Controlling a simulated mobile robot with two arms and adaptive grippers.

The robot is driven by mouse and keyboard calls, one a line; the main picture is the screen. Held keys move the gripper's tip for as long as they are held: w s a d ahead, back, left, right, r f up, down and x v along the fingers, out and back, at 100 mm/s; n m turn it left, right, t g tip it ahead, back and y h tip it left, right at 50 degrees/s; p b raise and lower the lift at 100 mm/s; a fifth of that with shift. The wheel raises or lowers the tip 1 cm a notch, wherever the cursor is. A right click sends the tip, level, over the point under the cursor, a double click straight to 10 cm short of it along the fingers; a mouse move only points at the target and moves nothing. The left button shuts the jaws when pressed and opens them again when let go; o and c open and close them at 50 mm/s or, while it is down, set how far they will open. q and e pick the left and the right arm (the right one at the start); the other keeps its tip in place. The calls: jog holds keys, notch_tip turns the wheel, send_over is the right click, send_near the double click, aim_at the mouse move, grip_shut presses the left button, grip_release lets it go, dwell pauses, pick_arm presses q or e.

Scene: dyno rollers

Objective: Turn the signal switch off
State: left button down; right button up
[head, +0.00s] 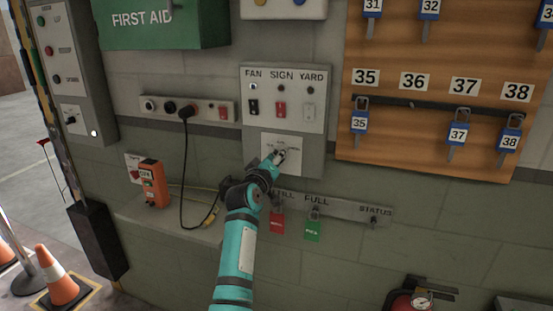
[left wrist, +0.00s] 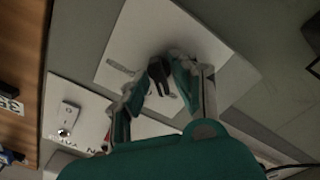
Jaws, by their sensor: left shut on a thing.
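A grey panel (head: 310,163) on the wall carries FAN, SIGN and YARD switches in its upper part. Below them is a white plate (head: 290,144) with small lettering I cannot read, so I cannot confirm that it is the signal switch. My left gripper (head: 279,157) is at this plate. In the left wrist view, its fingers (left wrist: 166,68) are closed around a dark switch handle (left wrist: 159,72) that stands out from the white plate (left wrist: 190,32). The fingers partly hide the handle, and its exact position is unclear. My right gripper is not in view.
A red switch (head: 280,110) sits under SIGN, with a black one (head: 253,107) and a white one (head: 309,112) beside it. A black cable (head: 184,170) hangs at left. Red (head: 277,223) and green (head: 313,231) tags hang below. A key board (head: 420,150) is at right.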

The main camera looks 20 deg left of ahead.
pick_arm(q)
jog(key=m+p, duration=0.2)
jog(key=m, duration=0.7)
jog(key=shift+d+r, duration=0.1)
jog(key=shift+m, duration=0.4)
dwell(0.4)
jog(key=c, duration=1.4)
grip_release()
jog(key=shift+o, duration=0.2)
jog(key=shift+w, duration=0.15)
jog(key=s, duration=1.2)
